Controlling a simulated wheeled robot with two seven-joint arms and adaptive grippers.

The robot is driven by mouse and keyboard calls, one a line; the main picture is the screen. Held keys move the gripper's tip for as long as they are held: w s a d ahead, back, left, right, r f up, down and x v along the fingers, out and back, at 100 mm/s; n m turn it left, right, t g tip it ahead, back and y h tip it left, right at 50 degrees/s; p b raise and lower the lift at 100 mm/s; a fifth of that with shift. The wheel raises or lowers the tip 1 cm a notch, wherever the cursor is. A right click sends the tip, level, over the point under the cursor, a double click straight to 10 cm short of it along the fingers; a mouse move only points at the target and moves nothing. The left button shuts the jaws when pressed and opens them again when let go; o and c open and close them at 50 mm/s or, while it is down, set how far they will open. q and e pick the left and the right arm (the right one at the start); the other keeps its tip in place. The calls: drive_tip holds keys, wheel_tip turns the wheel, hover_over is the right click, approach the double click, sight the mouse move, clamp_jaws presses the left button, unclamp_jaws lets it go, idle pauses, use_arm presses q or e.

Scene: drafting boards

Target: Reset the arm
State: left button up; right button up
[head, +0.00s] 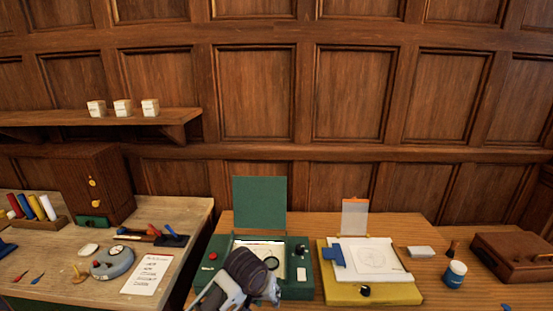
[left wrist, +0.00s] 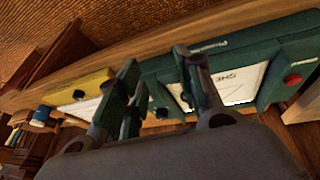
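My left gripper (head: 266,284) is low in the middle of the head view, over the front of the green drafting board (head: 209,277). In the left wrist view my left gripper (left wrist: 156,62) shows two dark fingers spread apart, with nothing visible between them. The green board (left wrist: 205,54) lies beyond the fingers in that view. The gripper's body hides part of the board and its sheet in the head view. I cannot tell whether the gripper touches the board. My right gripper is in neither view.
A yellow drafting board (head: 392,293) stands right of the green one. Further right are a small blue jar (head: 455,274) and a brown case (head: 510,254). The left table carries a grey round device (head: 113,263), a paper list (head: 146,275) and a wooden cabinet (head: 92,183).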

use_arm(q)
drive_tip(key=s+a+f+y, duration=0.1)
drive_tip(key=s+a+f, duration=0.3)
drive_tip(key=s+a, duration=0.6)
drive_tip(key=s+a+f+y, duration=0.1)
drive_tip(key=s+a+f, duration=0.2)
drive_tip(key=s+a, duration=0.7)
wheel_tip(320, 180, down, 32)
drive_tip(key=s+g, duration=0.2)
drive_tip(key=s+a+f, duration=0.2)
drive_tip(key=s+f, duration=0.8)
drive_tip(key=s, duration=0.1)
drive_tip(key=s+a+f+g, duration=0.1)
drive_tip(key=s+f, duration=0.9)
drive_tip(key=s, duration=0.1)
drive_tip(key=shift+s+a+f+m, duration=0.3)
drive_tip(key=shift+s+a+f, duration=0.05)
idle(1.7)
